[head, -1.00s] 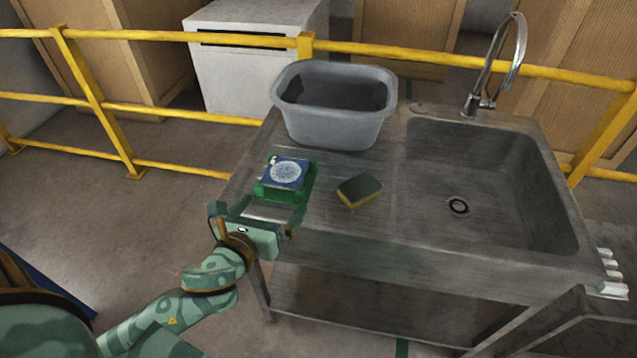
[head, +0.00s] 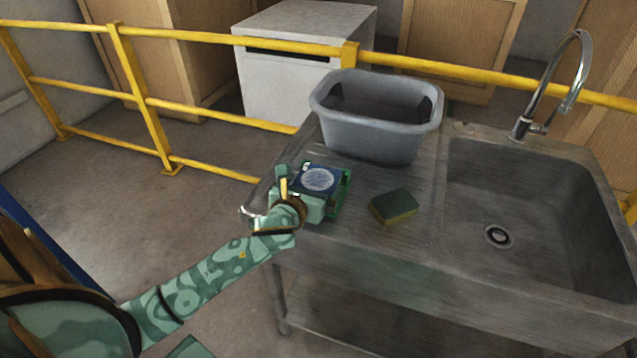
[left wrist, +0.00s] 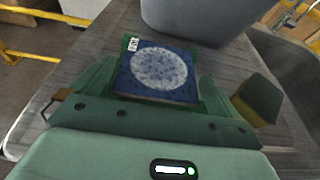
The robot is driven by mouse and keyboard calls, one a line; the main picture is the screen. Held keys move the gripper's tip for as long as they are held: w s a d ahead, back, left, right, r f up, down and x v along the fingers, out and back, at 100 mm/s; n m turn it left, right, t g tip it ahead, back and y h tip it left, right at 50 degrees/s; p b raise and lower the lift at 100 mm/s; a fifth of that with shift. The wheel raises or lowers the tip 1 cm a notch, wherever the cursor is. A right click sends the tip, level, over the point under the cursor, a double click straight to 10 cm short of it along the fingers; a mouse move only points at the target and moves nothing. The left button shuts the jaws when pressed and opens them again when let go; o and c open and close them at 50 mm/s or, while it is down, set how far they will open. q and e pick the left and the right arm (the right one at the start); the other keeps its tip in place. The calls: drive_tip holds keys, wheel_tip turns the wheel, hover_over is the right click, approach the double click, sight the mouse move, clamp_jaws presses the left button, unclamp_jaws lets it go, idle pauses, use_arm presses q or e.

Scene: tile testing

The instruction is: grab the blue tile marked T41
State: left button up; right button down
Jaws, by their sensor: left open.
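The blue tile (head: 319,180) lies on a green holder (head: 344,197) on the left drainboard of the metal sink unit. It has a pale round pattern and a small white label at a corner, too small to read. It also shows in the left wrist view (left wrist: 158,70). My left gripper (head: 319,196) is open at the tile's near side, and its fingers (left wrist: 156,82) lie to the left and right of the tile in the left wrist view. I cannot tell whether they touch it. My right gripper is not in view.
A grey tub (head: 375,125) stands behind the tile. A green and yellow sponge (head: 394,206) lies to its right, before the sink basin (head: 540,210) with its tap (head: 560,85). A yellow railing (head: 220,110) runs behind. The drainboard between tile and sponge is clear.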

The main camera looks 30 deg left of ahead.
sight(318, 180)
use_arm(q)
drive_tip(key=x, duration=0.2)
drive_tip(key=shift+w+f, duration=0.15)
drive_tip(key=shift+w, duration=0.1)
drive_tip(key=shift+c, duration=0.3)
drive_tip(key=c, duration=0.8)
drive_tip(key=shift+o, duration=0.2)
